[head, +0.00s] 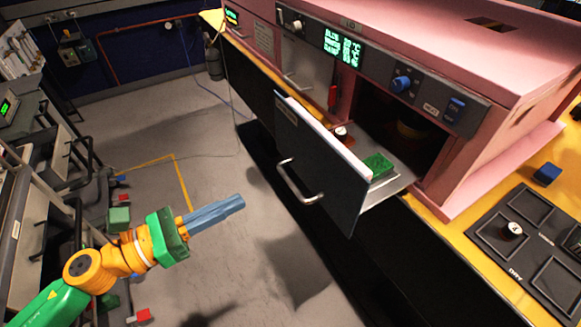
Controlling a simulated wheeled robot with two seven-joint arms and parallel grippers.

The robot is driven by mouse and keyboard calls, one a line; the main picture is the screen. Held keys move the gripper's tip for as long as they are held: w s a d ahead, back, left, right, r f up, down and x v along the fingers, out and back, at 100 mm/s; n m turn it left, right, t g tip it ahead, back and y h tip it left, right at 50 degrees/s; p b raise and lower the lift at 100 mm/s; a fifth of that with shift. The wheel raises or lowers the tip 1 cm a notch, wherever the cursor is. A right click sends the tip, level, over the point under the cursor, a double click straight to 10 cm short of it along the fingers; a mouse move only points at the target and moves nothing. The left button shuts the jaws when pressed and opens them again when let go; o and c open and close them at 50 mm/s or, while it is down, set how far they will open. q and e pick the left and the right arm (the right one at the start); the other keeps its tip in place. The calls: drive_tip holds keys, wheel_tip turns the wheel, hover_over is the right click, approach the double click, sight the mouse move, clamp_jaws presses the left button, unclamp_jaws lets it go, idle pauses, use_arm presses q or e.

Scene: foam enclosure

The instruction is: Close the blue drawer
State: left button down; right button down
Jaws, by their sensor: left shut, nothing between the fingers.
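A drawer (318,163) with a dark blue-grey front and a metal bar handle (299,187) stands pulled out of the pink cabinet (468,45). Inside it lie a green block (378,165) and a small white-topped round piece (341,131). My left gripper (241,202) is shut and empty, with blue-grey fingers pointing right. It is in the air to the left of the drawer front and apart from the handle. My right gripper does not show.
A second front with a handle (297,82) sits flush in the cabinet at left. A dark compartment tray (541,240) and a blue block (547,173) lie on the yellow surface at right. The grey floor (215,140) is open; carts and equipment stand at far left.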

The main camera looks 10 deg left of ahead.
use_arm(q)
drive_tip(key=d+m, duration=0.1)
drive_tip(key=p, duration=0.7)
approach(316, 169)
drive_tip(key=shift+g+h, duration=0.3)
drive_tip(key=shift+g, duration=0.1)
drive_tip(key=x, duration=0.6)
drive_tip(key=shift+w+a+r, duration=0.1)
drive_tip(key=shift+r, duration=0.25)
drive_tip(key=shift+w+d+f, duration=0.2)
drive_tip(key=shift+w+d, duration=0.1)
drive_tip(key=shift+d, duration=0.05)
